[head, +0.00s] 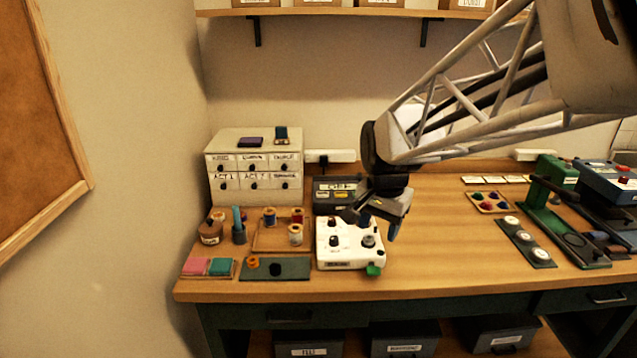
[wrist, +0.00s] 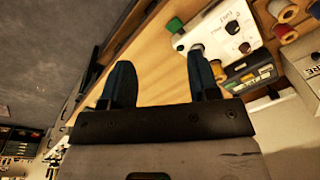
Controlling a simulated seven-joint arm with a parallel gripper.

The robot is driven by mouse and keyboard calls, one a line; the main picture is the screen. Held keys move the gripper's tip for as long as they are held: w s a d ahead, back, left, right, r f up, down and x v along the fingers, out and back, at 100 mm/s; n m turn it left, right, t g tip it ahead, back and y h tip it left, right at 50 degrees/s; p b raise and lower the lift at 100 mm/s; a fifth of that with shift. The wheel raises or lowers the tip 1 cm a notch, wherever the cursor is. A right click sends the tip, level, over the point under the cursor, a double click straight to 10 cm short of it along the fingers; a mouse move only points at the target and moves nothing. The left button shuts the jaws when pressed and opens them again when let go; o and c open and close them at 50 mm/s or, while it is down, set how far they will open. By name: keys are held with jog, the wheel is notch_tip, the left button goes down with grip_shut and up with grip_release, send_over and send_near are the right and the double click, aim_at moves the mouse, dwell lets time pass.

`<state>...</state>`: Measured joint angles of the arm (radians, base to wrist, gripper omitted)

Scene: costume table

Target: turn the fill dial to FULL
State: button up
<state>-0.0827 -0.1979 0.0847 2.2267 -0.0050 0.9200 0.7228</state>
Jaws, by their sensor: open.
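A white control box (head: 350,250) stands near the table's front edge, with several dark knobs, a larger grey knob (head: 368,241) and a green part (head: 373,270) at its front right corner. Its markings are too small to read, so I cannot tell which knob is the fill dial. My gripper (head: 372,222) is open and empty above the box's back right part. In the wrist view my gripper (wrist: 160,62) has its fingers spread over bare table; the right finger overlaps the edge of the white box (wrist: 215,35). No contact with a knob is clear.
Left of the box are a wooden tray (head: 268,247) with thread spools and a dark green mat (head: 288,270). A dark labelled box (head: 335,190) stands behind it. A green press (head: 550,215) is at the right. Table between is clear.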

jog(key=w+a+f+m, duration=0.3)
jog(key=w, duration=0.6)
jog(key=m+g, duration=0.1)
jog(key=m, duration=0.2)
send_over(334, 238)
notch_tip(334, 238, down, 7)
jog(key=shift+f, duration=0.15)
jog(key=shift+f, duration=3.7)
jog(key=shift+c, duration=0.3)
jog(key=c, duration=0.9)
jog(key=shift+o, duration=0.2)
